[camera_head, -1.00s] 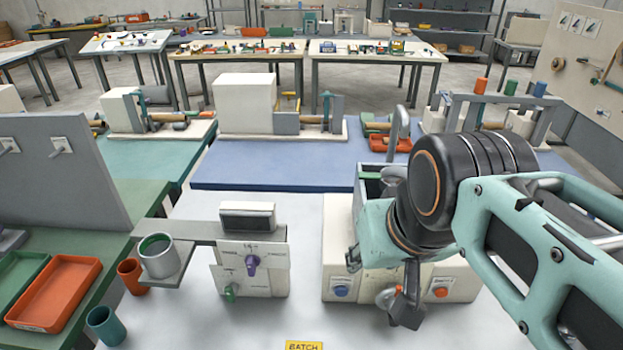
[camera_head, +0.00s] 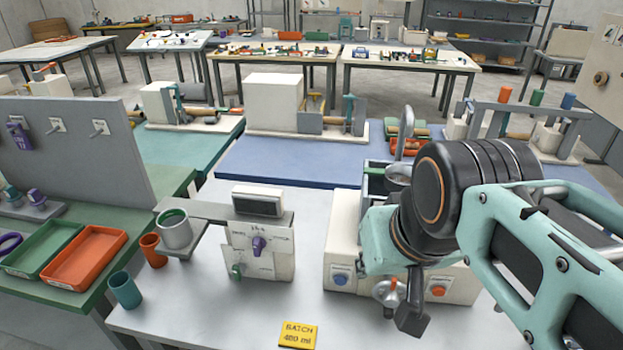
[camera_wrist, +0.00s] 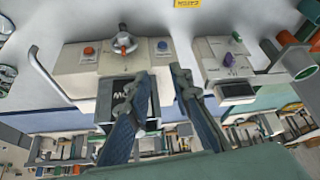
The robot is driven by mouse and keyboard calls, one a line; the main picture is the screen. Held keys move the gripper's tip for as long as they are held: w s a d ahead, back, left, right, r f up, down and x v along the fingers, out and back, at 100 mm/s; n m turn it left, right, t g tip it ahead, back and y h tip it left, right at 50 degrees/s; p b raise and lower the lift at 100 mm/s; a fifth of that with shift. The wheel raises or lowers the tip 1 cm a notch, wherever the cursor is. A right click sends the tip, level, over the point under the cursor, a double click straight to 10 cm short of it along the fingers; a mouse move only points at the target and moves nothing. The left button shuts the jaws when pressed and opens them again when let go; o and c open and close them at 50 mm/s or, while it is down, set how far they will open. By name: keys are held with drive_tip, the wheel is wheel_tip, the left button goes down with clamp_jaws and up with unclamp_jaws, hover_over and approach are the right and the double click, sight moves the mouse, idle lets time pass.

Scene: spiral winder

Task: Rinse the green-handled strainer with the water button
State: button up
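My gripper (camera_wrist: 162,76) is open and empty, its two dark fingers apart and pointing at the cream washing unit (camera_wrist: 75,68). In the head view the dark finger end (camera_head: 411,316) hangs in front of that unit's right half. The unit has a blue button (camera_head: 340,280) on the left and an orange button (camera_head: 438,291) on the right; I cannot read their labels. A green bar (camera_head: 374,171), perhaps the strainer's handle, lies at the dark basin's rim, beside a round grey piece (camera_head: 398,173). My arm hides part of the basin.
A metal spout (camera_head: 407,125) rises behind the basin. A orange-tipped knob (camera_head: 390,291) sticks out between the buttons. A dispenser panel with a purple knob (camera_head: 258,245) stands left. A grey cup (camera_head: 175,230), a teal cup (camera_head: 125,290) and a yellow batch card (camera_head: 298,335) are nearby.

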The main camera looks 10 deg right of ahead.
clamp_jaws()
idle(1.1)
